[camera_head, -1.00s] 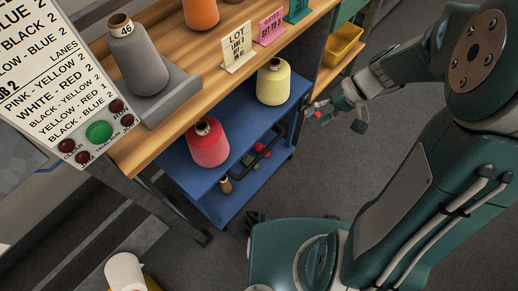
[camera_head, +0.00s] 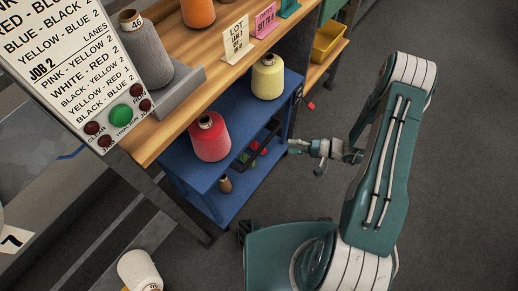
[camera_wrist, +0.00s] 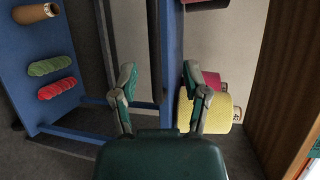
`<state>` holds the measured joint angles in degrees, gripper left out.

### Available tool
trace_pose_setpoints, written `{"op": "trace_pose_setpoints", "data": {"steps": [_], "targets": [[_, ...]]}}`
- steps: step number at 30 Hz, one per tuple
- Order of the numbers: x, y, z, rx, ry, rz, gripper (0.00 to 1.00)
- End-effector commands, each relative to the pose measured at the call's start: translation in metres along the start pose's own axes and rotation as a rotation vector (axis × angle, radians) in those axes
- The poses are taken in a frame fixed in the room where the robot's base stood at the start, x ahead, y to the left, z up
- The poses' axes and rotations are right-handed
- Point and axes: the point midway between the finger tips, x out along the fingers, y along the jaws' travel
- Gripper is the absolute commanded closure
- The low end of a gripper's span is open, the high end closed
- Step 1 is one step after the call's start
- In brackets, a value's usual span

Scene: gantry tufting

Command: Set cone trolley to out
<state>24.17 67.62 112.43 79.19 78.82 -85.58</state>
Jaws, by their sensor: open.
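The cone trolley is a blue two-shelf cart (camera_head: 205,177) partly under the wooden bench. A red cone (camera_head: 209,137) and a pale yellow cone (camera_head: 268,76) stand on its top shelf. A dark bar (camera_head: 273,128) runs along its near side. My gripper (camera_head: 291,146) is beside the trolley's right end. In the wrist view, my gripper (camera_wrist: 158,78) is open, its two fingers spread. The dark bar (camera_wrist: 153,40) crosses the view between the fingertips; I cannot tell how far ahead it is. The blue trolley frame (camera_wrist: 174,60) lies just beside it.
The wooden bench (camera_head: 180,68) carries a grey cone (camera_head: 146,58) on a grey block and small signs. A yellow bin (camera_head: 327,40) sits at the back right. Small spools (camera_wrist: 52,65) lie on the lower shelf. The grey floor (camera_head: 460,150) to the right is clear.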

Motion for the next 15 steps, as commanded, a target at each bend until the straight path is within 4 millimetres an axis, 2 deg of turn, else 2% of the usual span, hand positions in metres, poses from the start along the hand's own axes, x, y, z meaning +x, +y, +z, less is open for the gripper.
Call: {"op": "trace_pose_setpoints", "data": {"steps": [3, 8, 15], "targets": [[0.001, 0.011, -0.001, 0.003, 0.027, -0.016, 0.41], [0.012, 0.012, -0.001, 0.003, 0.028, -0.018, 0.41], [0.056, 0.011, -0.001, 0.002, 0.023, -0.016, 0.41]]}}
